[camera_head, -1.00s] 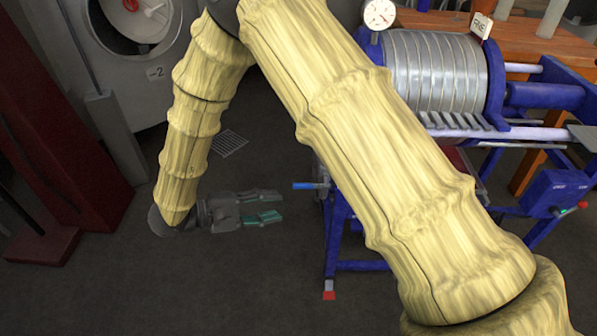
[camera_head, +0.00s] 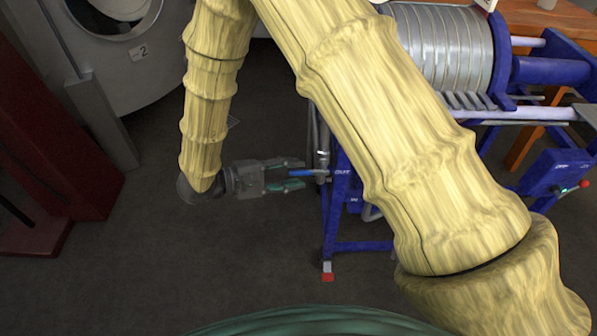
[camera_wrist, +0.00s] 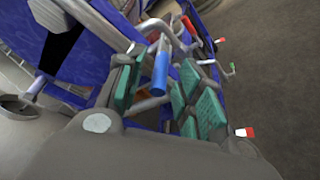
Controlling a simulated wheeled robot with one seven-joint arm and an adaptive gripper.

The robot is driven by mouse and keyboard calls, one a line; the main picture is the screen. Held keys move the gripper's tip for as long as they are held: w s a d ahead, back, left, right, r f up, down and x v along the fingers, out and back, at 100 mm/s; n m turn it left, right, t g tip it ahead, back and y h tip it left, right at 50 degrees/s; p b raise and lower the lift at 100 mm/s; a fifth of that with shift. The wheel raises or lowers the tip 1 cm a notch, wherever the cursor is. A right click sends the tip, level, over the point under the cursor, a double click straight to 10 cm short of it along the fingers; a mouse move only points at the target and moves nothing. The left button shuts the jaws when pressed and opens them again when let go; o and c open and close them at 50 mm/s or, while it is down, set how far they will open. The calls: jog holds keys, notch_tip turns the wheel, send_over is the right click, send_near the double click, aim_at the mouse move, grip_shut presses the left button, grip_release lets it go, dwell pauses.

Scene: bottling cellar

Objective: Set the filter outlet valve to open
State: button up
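The filter outlet valve has a blue lever handle (camera_head: 307,173) beside the label OUT on the blue filter frame (camera_head: 341,200). In the head view the lever lies roughly level, pointing left toward my gripper (camera_head: 296,174). My gripper is open, with one finger above and one below the lever's free end in that view. In the wrist view the blue handle (camera_wrist: 161,70) stands between the green finger pads of my gripper (camera_wrist: 160,92), with gaps visible beside it. The valve body is partly hidden in the head view by the upper finger and pipe.
The plate filter (camera_head: 445,50) sits on the blue frame, partly behind my arm. A red-tipped frame foot (camera_head: 327,272) stands on the floor. A tank marked 2 (camera_head: 125,65) and a dark red post (camera_head: 70,150) are at left. The floor below my gripper is clear.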

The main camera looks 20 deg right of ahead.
jog(key=shift+x, duration=1.05)
jog(key=shift+c, duration=0.3)
jog(key=shift+a, duration=0.1)
grip_shut()
